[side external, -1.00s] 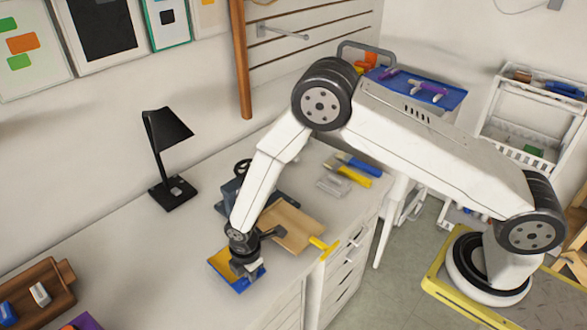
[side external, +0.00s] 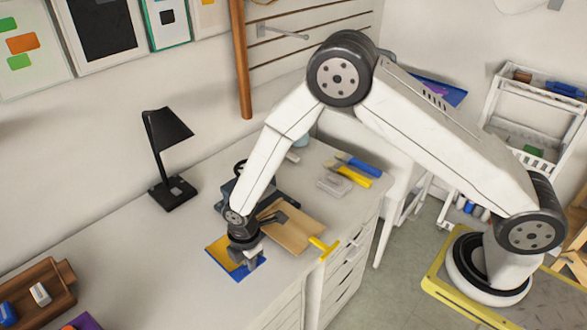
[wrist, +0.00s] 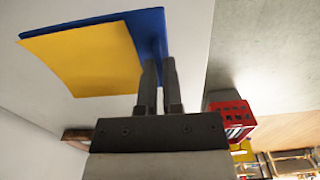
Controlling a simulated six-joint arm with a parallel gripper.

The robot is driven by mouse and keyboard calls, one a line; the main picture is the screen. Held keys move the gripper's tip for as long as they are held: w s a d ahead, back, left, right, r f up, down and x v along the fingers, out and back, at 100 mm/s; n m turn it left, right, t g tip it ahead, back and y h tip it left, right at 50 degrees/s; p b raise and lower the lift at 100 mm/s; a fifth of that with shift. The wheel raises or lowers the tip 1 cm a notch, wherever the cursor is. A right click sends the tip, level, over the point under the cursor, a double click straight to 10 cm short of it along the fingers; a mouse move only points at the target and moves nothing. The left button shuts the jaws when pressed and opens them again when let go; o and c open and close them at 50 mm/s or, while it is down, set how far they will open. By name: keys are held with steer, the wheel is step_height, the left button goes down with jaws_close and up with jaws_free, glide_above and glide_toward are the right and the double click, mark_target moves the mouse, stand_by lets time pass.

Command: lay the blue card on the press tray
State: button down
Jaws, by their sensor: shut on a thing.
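A blue card (side external: 238,276) shows at the front of the white bench, with a yellow sheet (side external: 222,249) overlapping it. In the wrist view the blue card (wrist: 147,28) sticks out beyond two edges of the yellow sheet (wrist: 85,60). My gripper (side external: 250,265) is shut on the blue card at its right edge, and its fingers also show in the wrist view (wrist: 160,62). Whether the card touches the bench is unclear. The press (side external: 228,188) stands behind my forearm, partly hidden. A tan wooden board (side external: 293,232), apparently its tray, lies to the gripper's right.
A yellow-handled tool (side external: 324,247) lies at the board's right, by the bench edge. A clear block (side external: 332,186) and blue and yellow tools (side external: 347,174) lie behind. A black lamp (side external: 172,165) and a wooden tray (side external: 45,300) stand left. The bench between them is clear.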

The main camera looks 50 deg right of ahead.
steer(key=d+r, duration=0.1)
steer(key=d, duration=1)
steer(key=r, duration=0.2)
glide_above(305, 236)
steer(key=shift+f, duration=0.2)
steer(key=shift+f, duration=0.15)
steer(key=shift+w+f, duration=0.1)
steer(key=shift+f, duration=2.8)
steer(key=shift+f, duration=0.5)
steer(key=c, duration=0.5)
jaws_free()
steer(key=shift+c, duration=0.2)
steer(key=c, duration=0.4)
